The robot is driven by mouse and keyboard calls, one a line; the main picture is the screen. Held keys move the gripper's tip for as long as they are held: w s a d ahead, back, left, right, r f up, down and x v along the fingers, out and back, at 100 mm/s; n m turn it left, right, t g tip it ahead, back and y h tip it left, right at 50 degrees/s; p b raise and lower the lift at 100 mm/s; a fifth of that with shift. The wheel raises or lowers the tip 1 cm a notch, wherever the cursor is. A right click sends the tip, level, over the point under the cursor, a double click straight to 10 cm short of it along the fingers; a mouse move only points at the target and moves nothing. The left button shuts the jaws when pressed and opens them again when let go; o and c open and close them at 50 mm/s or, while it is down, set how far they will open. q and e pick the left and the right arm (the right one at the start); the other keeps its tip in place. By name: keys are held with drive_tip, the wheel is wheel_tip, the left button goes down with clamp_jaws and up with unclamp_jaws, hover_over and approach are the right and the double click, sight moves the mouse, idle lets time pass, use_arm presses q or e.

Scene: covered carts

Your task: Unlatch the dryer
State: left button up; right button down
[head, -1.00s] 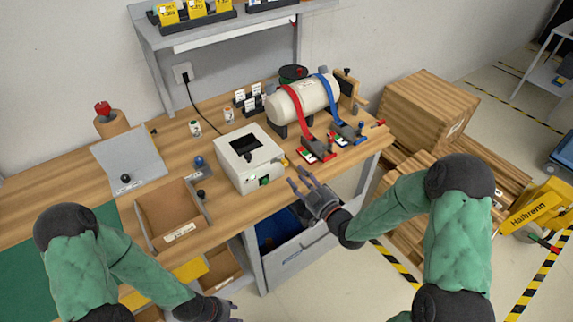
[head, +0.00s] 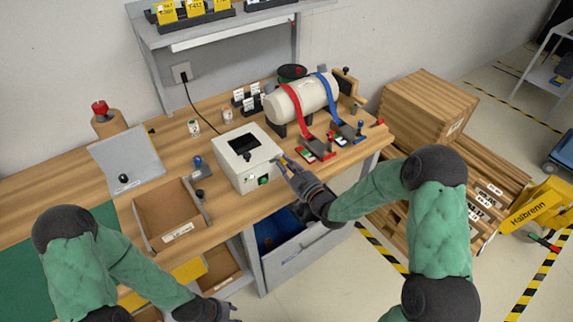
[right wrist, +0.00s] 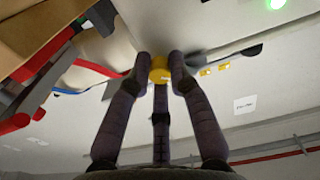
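A white box-shaped machine (head: 238,170), which I take for the dryer, stands on the wooden bench. It has a dark window on top and a green button (head: 263,181) low on its front. A yellow knob shows at its right side, and in the right wrist view the yellow knob (right wrist: 159,70) sits between my fingertips. My right gripper (head: 281,163) is at that side of the box, its fingers around or touching the knob. I cannot tell whether they grip it. My left gripper (head: 222,311) is low at the bottom edge, partly cut off, away from the box.
A cream cylinder (head: 300,100) with red and blue straps lies behind and right of the box. An open wooden tray (head: 167,214) and a sloped grey panel (head: 127,164) are on the left. Wooden crates (head: 428,105) stand right of the bench.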

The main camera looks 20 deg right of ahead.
drive_tip(key=shift+m, duration=0.3)
drive_tip(key=m+b, duration=0.1)
drive_tip(key=m, duration=0.7)
drive_tip(key=shift+w+d+r+m+b, duration=0.1)
drive_tip(key=shift+m+b, duration=0.2)
idle(0.5)
drive_tip(key=c, duration=1.1)
unclamp_jaws()
drive_tip(key=shift+c, duration=0.2)
